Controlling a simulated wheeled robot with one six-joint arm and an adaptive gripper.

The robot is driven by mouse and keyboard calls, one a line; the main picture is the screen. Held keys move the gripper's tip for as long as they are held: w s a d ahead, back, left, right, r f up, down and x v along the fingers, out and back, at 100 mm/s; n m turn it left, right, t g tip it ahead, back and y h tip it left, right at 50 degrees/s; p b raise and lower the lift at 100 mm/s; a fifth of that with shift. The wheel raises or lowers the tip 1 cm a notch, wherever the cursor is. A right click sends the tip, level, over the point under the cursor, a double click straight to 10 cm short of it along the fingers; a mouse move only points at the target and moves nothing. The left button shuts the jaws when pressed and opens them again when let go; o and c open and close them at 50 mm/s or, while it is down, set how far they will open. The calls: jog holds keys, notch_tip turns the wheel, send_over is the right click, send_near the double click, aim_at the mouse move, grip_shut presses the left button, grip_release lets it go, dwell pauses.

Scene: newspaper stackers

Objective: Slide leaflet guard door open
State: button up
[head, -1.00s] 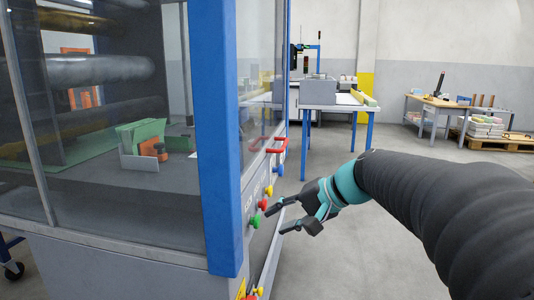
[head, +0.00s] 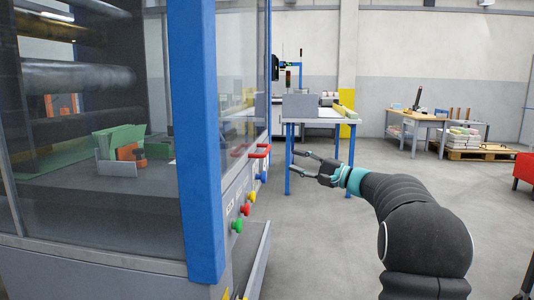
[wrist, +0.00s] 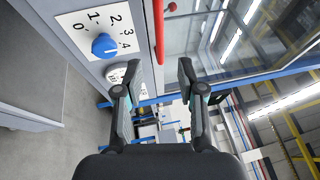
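The leaflet guard door looks to be the clear panel (head: 237,85) on the machine's right-hand face; I cannot tell its exact edges. A red bar handle (head: 260,151) sits at its lower edge. My gripper (head: 294,161) is open and empty, to the right of the handle in the head view and apart from it. In the wrist view the two fingers (wrist: 158,76) are spread wide. The red handle (wrist: 158,32) shows there just above the gap between the fingertips, with the clear panel (wrist: 225,40) to its right.
Green, red and blue knobs (head: 237,225) line the panel below the door. A blue numbered dial (wrist: 104,46) lies left of the fingers in the wrist view. A blue corner post (head: 195,140) stands nearer me. A blue-legged table (head: 320,113) is behind. Open floor lies right.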

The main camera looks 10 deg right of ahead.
aim_at(267, 149)
jog(key=x, duration=1.1)
jog(key=shift+a, duration=0.2)
grip_shut()
